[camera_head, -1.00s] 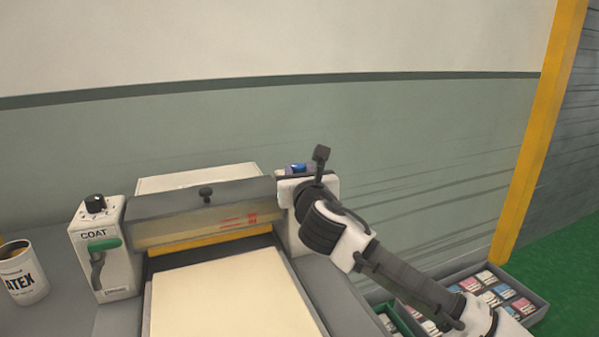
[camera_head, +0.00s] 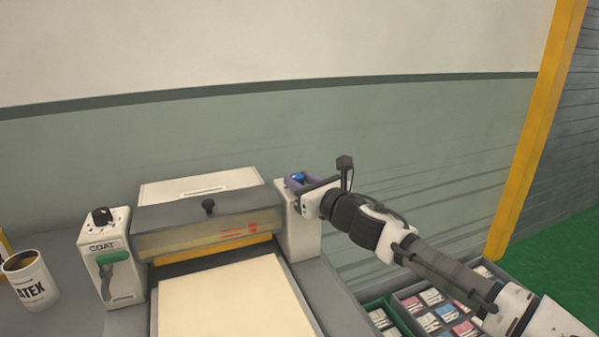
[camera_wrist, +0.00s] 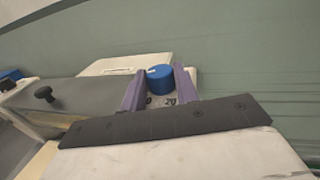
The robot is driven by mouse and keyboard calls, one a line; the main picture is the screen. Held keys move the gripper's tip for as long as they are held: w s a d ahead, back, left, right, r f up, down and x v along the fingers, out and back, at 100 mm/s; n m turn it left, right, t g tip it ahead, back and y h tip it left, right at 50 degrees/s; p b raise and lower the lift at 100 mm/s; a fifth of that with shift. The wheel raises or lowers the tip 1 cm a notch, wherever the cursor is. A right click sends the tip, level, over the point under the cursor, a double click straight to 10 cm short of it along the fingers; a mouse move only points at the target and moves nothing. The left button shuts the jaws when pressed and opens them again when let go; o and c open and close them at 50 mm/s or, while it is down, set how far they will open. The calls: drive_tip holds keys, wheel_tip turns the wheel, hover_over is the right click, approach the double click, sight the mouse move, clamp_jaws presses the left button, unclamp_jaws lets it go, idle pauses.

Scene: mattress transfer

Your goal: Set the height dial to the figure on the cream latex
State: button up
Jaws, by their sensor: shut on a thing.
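The blue height dial (camera_head: 298,178) sits on top of the machine's right housing. It shows larger in the wrist view (camera_wrist: 159,79), with printed figures partly hidden at its base; a "20" is readable at its lower right. My gripper (camera_head: 301,183) has its purple fingers on either side of the dial and is shut on it; they also show in the wrist view (camera_wrist: 158,87). A white can (camera_head: 30,284) with "ATEX" visible on its label stands at the far left. No figure on it is readable. A cream slab (camera_head: 235,300) lies on the machine bed.
Trays of small cartons (camera_head: 432,299) lie at lower right, below my arm. A yellow post (camera_head: 535,130) rises at right.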

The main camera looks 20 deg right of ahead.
drive_tip(key=n+y, duration=0.1)
drive_tip(key=g+y, duration=0.1)
drive_tip(key=shift+w+d+n+y, duration=0.1)
drive_tip(key=shift+d+n+y, duration=0.15)
drive_tip(key=shift+n+y, duration=0.15)
drive_tip(key=n+g+y+b, duration=0.1)
drive_tip(key=n+y+b, duration=0.1)
drive_tip(key=y, duration=0.1)
drive_tip(key=shift+w+d+f+g, duration=0.1)
drive_tip(key=shift+d+f+g, duration=0.05)
drive_tip(key=shift+f+g, duration=0.2)
drive_tip(key=shift+w+d+r+n+g+y+b, duration=0.1)
drive_tip(key=shift+r+n+g+y+b, duration=0.05)
drive_tip(key=shift+n+g+y+b, duration=0.6)
drive_tip(key=shift+r+n+g+y+b, duration=0.15)
drive_tip(key=shift+n+g+y+b, duration=0.5)
drive_tip(key=shift+n+y, duration=0.2)
drive_tip(key=shift+r, duration=0.1)
drive_tip(key=o, duration=1)
drive_tip(key=shift+g, duration=0.25)
drive_tip(key=shift+c, duration=0.2)
